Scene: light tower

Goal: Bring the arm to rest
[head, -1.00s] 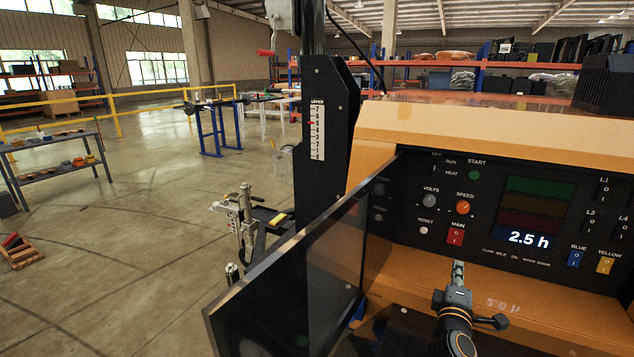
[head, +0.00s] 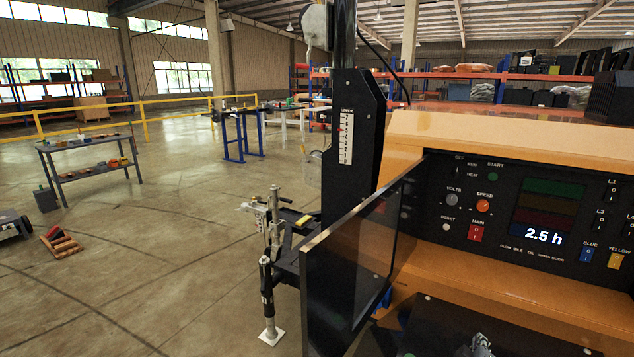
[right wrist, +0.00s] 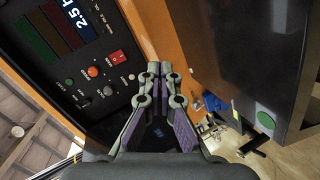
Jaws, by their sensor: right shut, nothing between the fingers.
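My right gripper (right wrist: 160,72) is shut and empty in the right wrist view, its fingertips together beside the black control panel (right wrist: 60,50). In the head view only a small part of the right gripper (head: 481,345) shows at the bottom edge, in front of the orange machine and below the panel (head: 520,215). The gripper touches nothing that I can see. My left gripper is not in view.
An open dark door (head: 345,250) stands left of the panel. A black mast (head: 350,150) with a scale rises behind it. A jack stand (head: 268,300) is on the floor to the left. A grey table (head: 90,165) stands farther left, with open floor between.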

